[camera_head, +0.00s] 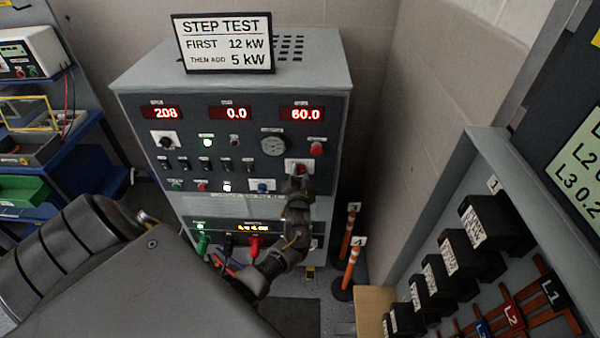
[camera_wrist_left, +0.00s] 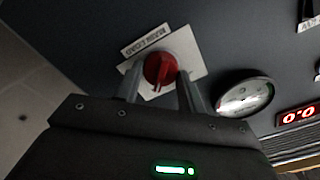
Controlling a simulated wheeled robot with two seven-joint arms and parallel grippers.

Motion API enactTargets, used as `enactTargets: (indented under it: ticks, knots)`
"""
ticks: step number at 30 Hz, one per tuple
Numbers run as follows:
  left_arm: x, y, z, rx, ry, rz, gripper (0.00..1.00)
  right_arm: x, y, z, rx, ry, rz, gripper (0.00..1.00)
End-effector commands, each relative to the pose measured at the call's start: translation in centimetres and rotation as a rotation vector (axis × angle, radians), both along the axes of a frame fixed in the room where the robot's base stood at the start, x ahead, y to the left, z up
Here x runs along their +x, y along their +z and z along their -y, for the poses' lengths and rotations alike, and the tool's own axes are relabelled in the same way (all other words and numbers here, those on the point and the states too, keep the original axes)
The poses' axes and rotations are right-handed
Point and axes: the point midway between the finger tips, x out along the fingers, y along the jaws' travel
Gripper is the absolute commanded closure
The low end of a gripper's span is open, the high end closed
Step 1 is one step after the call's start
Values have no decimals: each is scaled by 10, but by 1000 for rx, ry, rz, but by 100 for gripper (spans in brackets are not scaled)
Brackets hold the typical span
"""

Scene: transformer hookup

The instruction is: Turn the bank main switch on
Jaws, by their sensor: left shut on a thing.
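The bank main switch is a red rotary knob (camera_wrist_left: 160,68) on a white plate (camera_wrist_left: 195,55) in the left wrist view, with a small label beside it that is hard to read. In the head view the knob (camera_head: 291,165) sits at the lower right of the load bank's dark panel (camera_head: 240,130), partly hidden by my gripper. My left gripper (camera_head: 298,180) is at the panel. In the left wrist view its two fingers (camera_wrist_left: 159,76) stand on either side of the knob, shut on it. My right gripper is not in view.
The panel has red displays (camera_head: 237,113), a round gauge (camera_head: 273,145), a red button (camera_head: 316,149) and several small switches close by. Cables (camera_head: 203,243) plug in below.

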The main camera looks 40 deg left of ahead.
Motion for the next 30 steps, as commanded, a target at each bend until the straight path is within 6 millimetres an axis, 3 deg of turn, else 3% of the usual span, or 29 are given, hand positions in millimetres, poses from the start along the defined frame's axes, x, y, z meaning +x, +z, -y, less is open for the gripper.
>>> enactTargets:
  ticks: [19,20,24,30]
  knots:
    - [0,-1,0,40,0,-32,84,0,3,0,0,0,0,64]
    - [0,-1,0,39,0,-31,60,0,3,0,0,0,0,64]
    - [0,-1,0,39,0,-31,41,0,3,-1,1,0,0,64]
    - [0,0,0,39,0,-30,40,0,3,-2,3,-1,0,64]
